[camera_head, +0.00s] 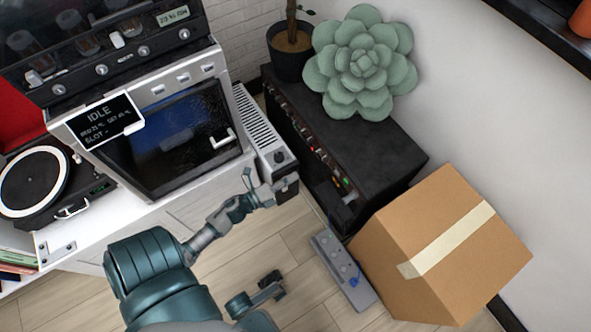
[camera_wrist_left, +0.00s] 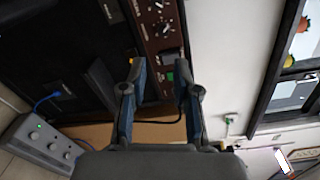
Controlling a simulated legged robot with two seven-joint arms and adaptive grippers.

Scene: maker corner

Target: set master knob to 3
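The black amplifier (camera_head: 345,135) stands against the wall, its reddish-brown control panel (camera_head: 308,143) along its upper left side. The panel (camera_wrist_left: 150,20) with pale-marked knobs (camera_wrist_left: 162,28) also shows in the left wrist view, ahead of my fingers. A green-lit switch (camera_wrist_left: 170,76) shows between the fingers. Which knob is the master, and where it points, is too small to read. My left gripper (camera_head: 268,190) is beside the amplifier's panel side; in the wrist view (camera_wrist_left: 158,75) its fingers are apart and empty. What seems to be my right gripper (camera_head: 268,287) is low in the head view, its fingers unclear.
A cardboard box (camera_head: 430,245) stands right of the amplifier, near a grey pedal unit (camera_head: 342,272) on the floor. A succulent (camera_head: 362,62) and a potted plant (camera_head: 291,50) sit on the amplifier. A white machine (camera_head: 165,130) and turntable (camera_head: 40,180) are left.

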